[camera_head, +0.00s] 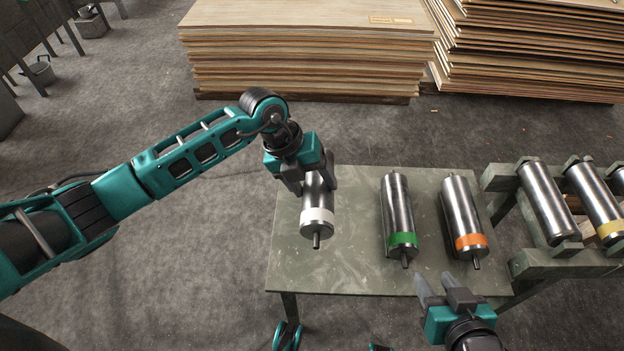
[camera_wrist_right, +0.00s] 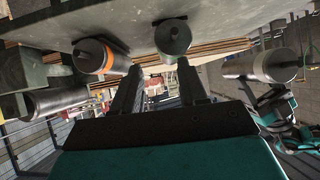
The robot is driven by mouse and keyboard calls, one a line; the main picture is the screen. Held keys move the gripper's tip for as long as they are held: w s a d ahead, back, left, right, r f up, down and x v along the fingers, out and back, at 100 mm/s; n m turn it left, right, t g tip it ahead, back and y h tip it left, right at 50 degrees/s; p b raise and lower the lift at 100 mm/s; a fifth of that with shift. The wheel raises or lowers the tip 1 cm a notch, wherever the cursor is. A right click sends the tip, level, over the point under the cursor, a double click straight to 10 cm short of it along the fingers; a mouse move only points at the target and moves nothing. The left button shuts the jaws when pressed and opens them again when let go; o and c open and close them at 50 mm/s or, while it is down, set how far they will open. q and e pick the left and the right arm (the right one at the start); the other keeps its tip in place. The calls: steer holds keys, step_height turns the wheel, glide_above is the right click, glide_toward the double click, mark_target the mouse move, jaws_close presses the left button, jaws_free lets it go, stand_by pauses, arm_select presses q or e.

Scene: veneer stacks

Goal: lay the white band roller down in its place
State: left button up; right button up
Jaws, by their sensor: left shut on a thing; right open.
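The white band roller (camera_head: 317,218) is a steel cylinder with a white band near its front end and a thin shaft. My left gripper (camera_head: 306,178) is shut on its far part and holds it over the left side of the green-grey table (camera_head: 345,270). The head view does not clearly show a gap under it. The roller also shows at the right of the right wrist view (camera_wrist_right: 262,66). My right gripper (camera_head: 447,283) is open and empty at the table's front edge, in front of the green and orange band rollers.
The green band roller (camera_head: 398,215) and orange band roller (camera_head: 463,220) lie on the table. A rack (camera_head: 545,265) at right holds a plain roller (camera_head: 545,200) and a yellow band roller (camera_head: 597,203). Veneer stacks (camera_head: 300,55) stand behind. The table between white and green rollers is clear.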

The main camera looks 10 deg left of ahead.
arm_select(q)
steer(key=shift+r, duration=0.15)
arm_select(e)
steer(key=shift+r, duration=0.15)
arm_select(q)
step_height(320, 180, down, 6)
steer(key=b, duration=0.3)
steer(key=shift+r, duration=0.25)
steer(key=shift+f+b, duration=0.45)
steer(key=shift+f, duration=0.25)
arm_select(e)
steer(key=f, duration=0.2)
steer(key=shift+w+a+f, duration=0.1)
steer(key=shift+a+f, duration=0.2)
steer(key=shift+a, duration=0.1)
steer(key=shift+r, duration=0.1)
arm_select(q)
steer(key=shift+f+b, duration=0.4)
steer(key=shift+f, duration=0.25)
arm_select(e)
steer(key=shift+f, duration=0.6)
